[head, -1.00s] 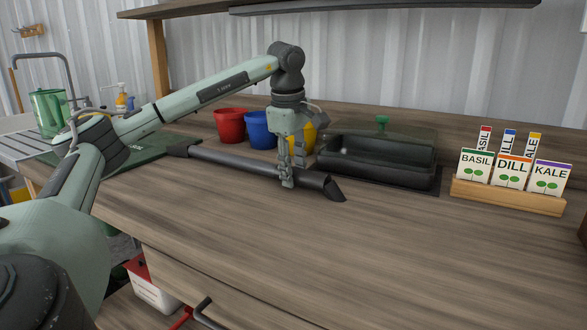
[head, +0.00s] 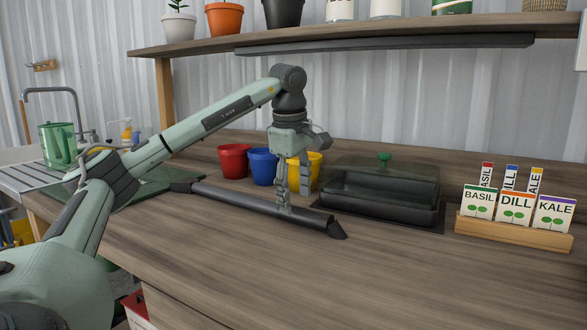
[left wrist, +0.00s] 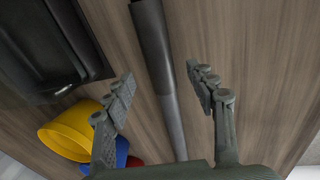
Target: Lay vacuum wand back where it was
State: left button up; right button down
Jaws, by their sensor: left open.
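The vacuum wand (head: 240,203) is a long dark grey tube with a black slanted nozzle at its right end. In the left wrist view the wand (left wrist: 160,60) runs between the two spread fingers of the open gripper (left wrist: 160,78), with gaps on both sides. My right gripper is not in view.
Red (head: 234,161), blue (head: 262,166) and yellow (head: 313,172) pots stand behind the wand. A black covered tray (head: 380,190) is right of them. A wooden rack (head: 513,232) of seed packets stands far right. The front bench is clear. A shelf (head: 350,38) hangs above.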

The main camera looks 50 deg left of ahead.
pick_arm(q)
notch_tip(320, 180, up, 8)
jog(key=s, duration=0.1)
jog(key=shift+s+d, duration=0.25)
jog(key=shift+d, duration=0.15)
